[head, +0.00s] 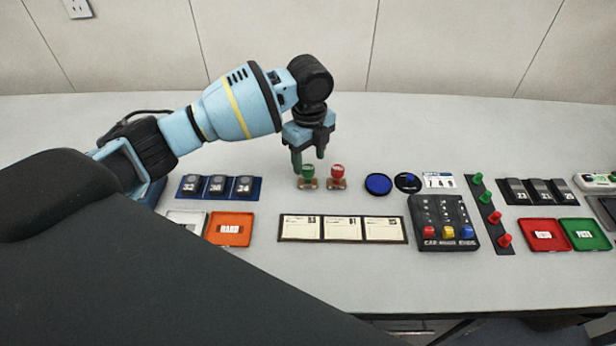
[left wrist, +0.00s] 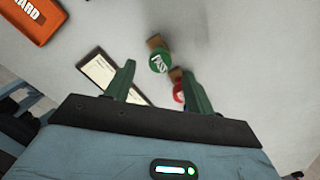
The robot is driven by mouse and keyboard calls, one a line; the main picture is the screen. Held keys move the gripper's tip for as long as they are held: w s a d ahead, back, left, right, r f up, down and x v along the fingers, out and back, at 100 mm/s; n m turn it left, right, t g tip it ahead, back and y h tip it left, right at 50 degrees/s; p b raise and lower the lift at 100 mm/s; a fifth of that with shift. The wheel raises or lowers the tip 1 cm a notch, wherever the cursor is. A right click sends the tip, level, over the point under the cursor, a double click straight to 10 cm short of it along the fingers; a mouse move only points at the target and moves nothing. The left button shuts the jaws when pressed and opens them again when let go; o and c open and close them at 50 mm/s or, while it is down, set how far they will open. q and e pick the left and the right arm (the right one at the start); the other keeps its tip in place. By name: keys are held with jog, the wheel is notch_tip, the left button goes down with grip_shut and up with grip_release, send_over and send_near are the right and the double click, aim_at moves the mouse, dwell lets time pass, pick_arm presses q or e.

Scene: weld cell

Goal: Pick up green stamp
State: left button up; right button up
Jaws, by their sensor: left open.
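The green stamp (head: 308,176) stands on the table in the middle of the head view, just left of the red stamp (head: 338,177). My left gripper (head: 308,160) is open and empty, pointing down just above and behind the green stamp. In the left wrist view the green stamp's round top (left wrist: 160,62) lies ahead of the gap between the open fingers (left wrist: 160,82). The red stamp (left wrist: 178,91) shows beside the right finger, which partly hides it. My right gripper is not in view.
A card holder (head: 342,229) lies in front of the stamps. A blue number rack (head: 218,188) and an orange tray (head: 230,229) are at left. A blue round pad (head: 378,184) and a button box (head: 444,222) are at right. The table behind is clear.

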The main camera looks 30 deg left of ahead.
aim_at(308, 168)
pick_arm(q)
notch_tip(308, 168, down, 5)
jog(key=shift+a+r, duration=0.1)
jog(key=shift+a, duration=0.05)
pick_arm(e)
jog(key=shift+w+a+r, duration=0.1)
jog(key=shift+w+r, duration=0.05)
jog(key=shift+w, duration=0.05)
pick_arm(q)
jog(key=c, duration=1)
jog(key=shift+c, duration=0.3)
jog(key=shift+r, duration=0.1)
jog(key=shift+r, duration=0.6)
notch_tip(308, 168, up, 2)
jog(key=shift+r, duration=0.2)
jog(key=s+a+r+p, duration=0.1)
jog(key=s+a, duration=0.1)
jog(key=s, duration=1.3)
jog(key=shift+s+a, duration=0.2)
jog(key=shift+s, duration=0.2)
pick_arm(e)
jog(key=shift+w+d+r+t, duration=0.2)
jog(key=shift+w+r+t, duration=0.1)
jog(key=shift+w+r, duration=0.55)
